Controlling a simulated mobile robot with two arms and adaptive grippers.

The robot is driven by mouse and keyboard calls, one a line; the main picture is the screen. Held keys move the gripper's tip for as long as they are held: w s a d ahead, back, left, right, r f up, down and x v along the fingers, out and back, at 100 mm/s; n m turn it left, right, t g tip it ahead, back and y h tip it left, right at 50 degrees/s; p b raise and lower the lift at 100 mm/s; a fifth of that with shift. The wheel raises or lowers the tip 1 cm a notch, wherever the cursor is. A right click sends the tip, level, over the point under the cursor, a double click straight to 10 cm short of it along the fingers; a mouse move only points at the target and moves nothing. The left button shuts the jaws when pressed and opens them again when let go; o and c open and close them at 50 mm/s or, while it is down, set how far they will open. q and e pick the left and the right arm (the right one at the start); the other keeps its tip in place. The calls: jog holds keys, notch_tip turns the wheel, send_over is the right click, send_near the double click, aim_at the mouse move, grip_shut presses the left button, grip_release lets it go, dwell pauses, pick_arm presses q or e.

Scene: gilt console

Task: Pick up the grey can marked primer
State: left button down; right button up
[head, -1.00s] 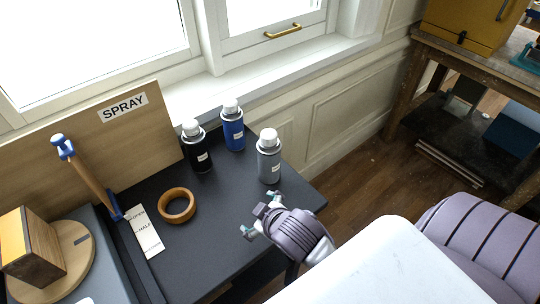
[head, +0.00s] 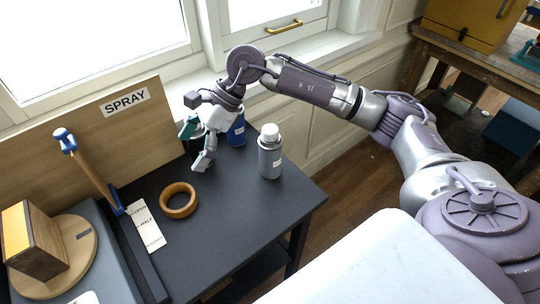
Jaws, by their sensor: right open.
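The grey can (head: 270,158) with a white cap stands upright near the right part of the dark table; a small white label shows on it, too small to read. My right gripper (head: 196,148) is open and reaches down over the black can, left of the grey can and apart from it. The blue can (head: 237,130) stands behind my right gripper, partly hidden by it. The black can is mostly hidden behind the gripper fingers. My left gripper is not in view.
A wooden ring (head: 178,200) and a paper strip (head: 148,226) lie on the dark table (head: 225,228). A wooden board marked SPRAY (head: 125,101) stands at the back left. A blue-and-wood tool (head: 88,172) and a wooden block (head: 35,242) are at the left. The table's front right is clear.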

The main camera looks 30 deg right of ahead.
jog(key=w+d+h, duration=0.2)
jog(key=d+h, duration=0.2)
jog(key=d, duration=0.4)
notch_tip(320, 180, up, 3)
jog(key=h, duration=0.4)
send_over(270, 139)
jog(key=w, duration=0.1)
jog(key=shift+w+d+f, duration=0.1)
jog(key=shift+d, duration=0.15)
jog(key=shift+d+f+h, duration=0.1)
jog(key=shift+d+h, duration=0.2)
jog(key=shift+d, duration=0.05)
notch_tip(270, 139, down, 8)
jog(key=shift+r+p, duration=0.1)
jog(key=shift+p, duration=1.1)
jog(key=f+p, duration=0.1)
jog(key=f, duration=0.1)
jog(key=f+p, duration=0.2)
jog(key=shift+w+a+f, duration=0.1)
jog(key=shift+w+f, duration=0.1)
jog(key=shift+f, duration=0.6)
jog(key=shift+c, duration=0.3)
jog(key=shift+w+r, duration=0.1)
grip_shut()
